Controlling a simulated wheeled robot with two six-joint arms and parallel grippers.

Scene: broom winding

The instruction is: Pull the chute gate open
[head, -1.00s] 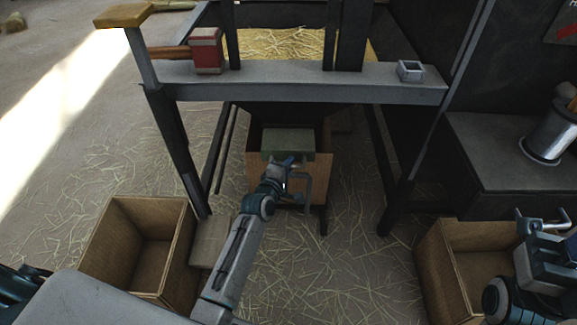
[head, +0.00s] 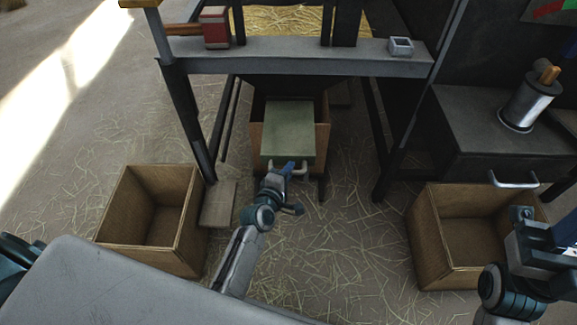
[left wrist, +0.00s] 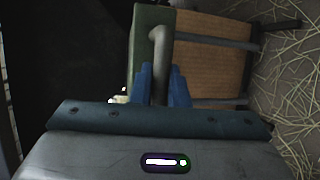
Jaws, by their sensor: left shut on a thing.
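The chute gate is a flat green slab (head: 288,128) under the grey frame, sticking out toward me over a wooden box (head: 322,137). A metal bar handle (head: 304,170) is on its front edge. My left gripper (head: 288,170) is shut on this handle. In the left wrist view, the blue fingers (left wrist: 163,85) close around the grey handle (left wrist: 159,50), with the green gate (left wrist: 145,45) behind it. My right gripper (head: 522,216) is at the right edge, above a wooden crate; its fingers are too unclear to judge.
Open wooden crates stand at left (head: 150,215) and right (head: 425,245). The grey frame beam (head: 300,64) carries a red-headed mallet (head: 215,28) and a small metal socket (head: 401,46). A dark cabinet (head: 480,130) with a metal canister (head: 528,105) stands at right. Straw-strewn floor lies between.

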